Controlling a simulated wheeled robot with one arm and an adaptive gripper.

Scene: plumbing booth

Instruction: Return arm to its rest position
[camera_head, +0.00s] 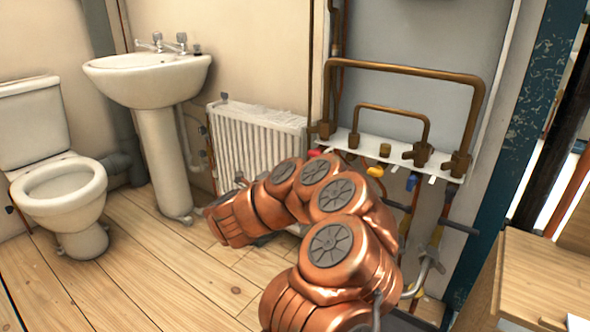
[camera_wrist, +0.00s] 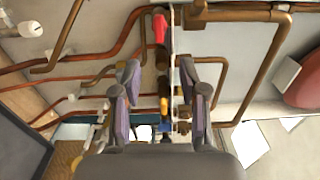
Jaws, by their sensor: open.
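My copper-coloured arm is folded low in front of the pipework in the head view; its links hide most of my gripper there. In the wrist view my gripper (camera_wrist: 160,98) is open, with its two grey-purple fingers apart on either side of a narrow board edge and valves seen beyond. Nothing is visibly held between the fingers. A red valve handle (camera_wrist: 159,27) shows above the gap in the wrist view. I cannot tell the distance from the fingers to the valves.
A white radiator (camera_head: 255,135), a pedestal sink (camera_head: 150,85) and a toilet (camera_head: 62,195) stand at the left and back. Copper pipes (camera_head: 405,68) rise from a white shelf (camera_head: 395,168). A wooden cabinet (camera_head: 545,280) is at right. Open wooden floor (camera_head: 130,265) lies at left.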

